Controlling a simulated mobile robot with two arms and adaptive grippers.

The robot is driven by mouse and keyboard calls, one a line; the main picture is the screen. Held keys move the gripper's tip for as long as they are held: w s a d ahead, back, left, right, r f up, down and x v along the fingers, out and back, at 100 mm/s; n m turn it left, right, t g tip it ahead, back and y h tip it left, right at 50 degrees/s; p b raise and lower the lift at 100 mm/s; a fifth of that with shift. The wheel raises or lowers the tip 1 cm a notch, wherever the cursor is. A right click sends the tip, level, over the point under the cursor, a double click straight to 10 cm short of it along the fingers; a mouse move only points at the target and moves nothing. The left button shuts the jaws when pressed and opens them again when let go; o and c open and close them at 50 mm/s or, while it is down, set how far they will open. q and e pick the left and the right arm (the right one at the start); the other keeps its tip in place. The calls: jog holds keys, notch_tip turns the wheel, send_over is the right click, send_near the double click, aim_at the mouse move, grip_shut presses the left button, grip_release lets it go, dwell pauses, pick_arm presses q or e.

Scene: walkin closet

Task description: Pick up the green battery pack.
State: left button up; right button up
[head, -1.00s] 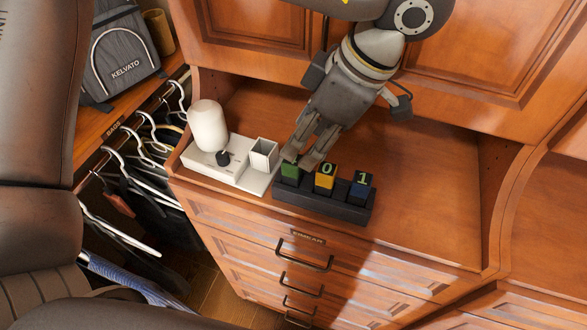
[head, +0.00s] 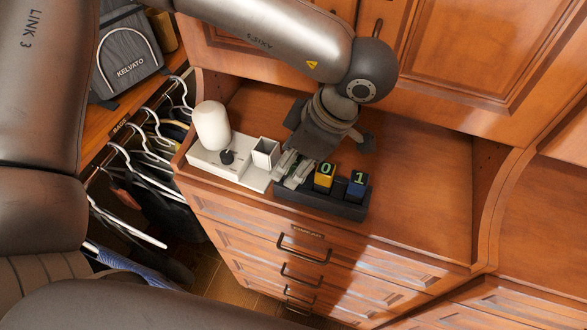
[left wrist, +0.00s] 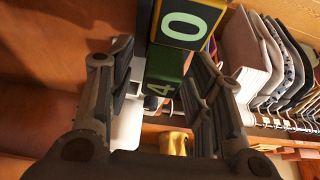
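The green battery pack (left wrist: 165,64), marked 4, shows between the two fingers of my left gripper (left wrist: 158,75) in the left wrist view. The fingers stand open on either side with a visible gap. In the head view my left gripper (head: 287,172) points down over the left end of the dark battery holder (head: 318,205), and its fingers hide the green pack there. A yellow pack marked 0 (head: 323,178) and a blue pack marked 1 (head: 356,187) stand in the holder to the right. My right gripper is not in view.
A white unit with a rounded top (head: 211,126), a black knob (head: 227,157) and a square open cup (head: 265,153) stand just left of the holder. The wooden counter (head: 420,205) is clear to the right. Hangers (head: 130,165) hang at the left.

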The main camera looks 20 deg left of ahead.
pick_arm(q)
grip_shut()
jog(key=shift+r, duration=0.1)
